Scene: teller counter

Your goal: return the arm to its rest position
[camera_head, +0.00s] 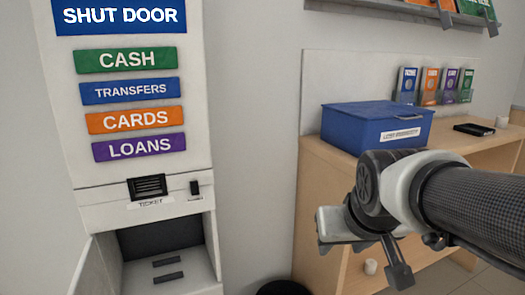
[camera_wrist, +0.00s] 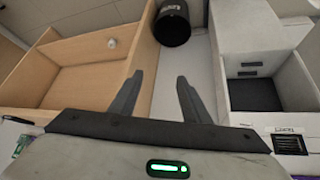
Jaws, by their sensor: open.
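My arm (camera_head: 470,205) reaches in from the right edge of the head view, in front of the wooden counter. My gripper (camera_wrist: 160,78) points down toward the floor, its two dark fingers apart with nothing between them. It is held between the counter and the white kiosk, touching neither as far as I can see. In the head view one dark finger shows below the wrist; the other is hard to make out.
The white kiosk (camera_head: 240,110) stands left, its lower compartment (camera_head: 165,240) open with dark strips inside. A blue box (camera_head: 375,125) and a dark flat object (camera_head: 474,129) sit on the counter (camera_head: 325,155). A black bin (camera_wrist: 173,25) stands on the floor.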

